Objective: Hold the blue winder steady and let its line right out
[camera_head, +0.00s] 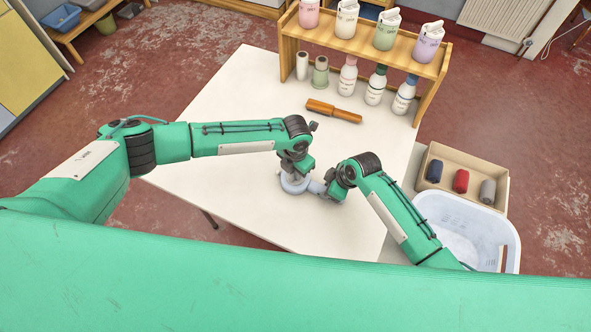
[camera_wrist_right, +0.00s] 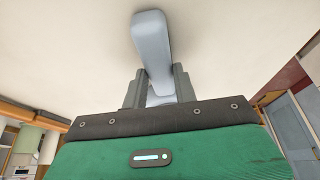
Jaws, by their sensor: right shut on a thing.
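The pale blue winder (camera_head: 291,187) lies on the white table (camera_head: 238,120) near its front middle. My left gripper (camera_head: 294,172) is right above the winder and covers part of it; its fingers are too small and hidden to tell open from shut. My right gripper (camera_head: 322,188) is at the winder's right side. In the right wrist view, my right gripper (camera_wrist_right: 160,88) is shut on a pale blue-grey part of the winder (camera_wrist_right: 152,42), long and rounded at its far end. I cannot make out any line.
A wooden shelf (camera_head: 365,42) with several bottles stands at the table's back. An orange-brown tool (camera_head: 334,111) lies before it. On the right are a cardboard box (camera_head: 470,163) with three rolls and a white basket (camera_head: 507,234). The table's left part is clear.

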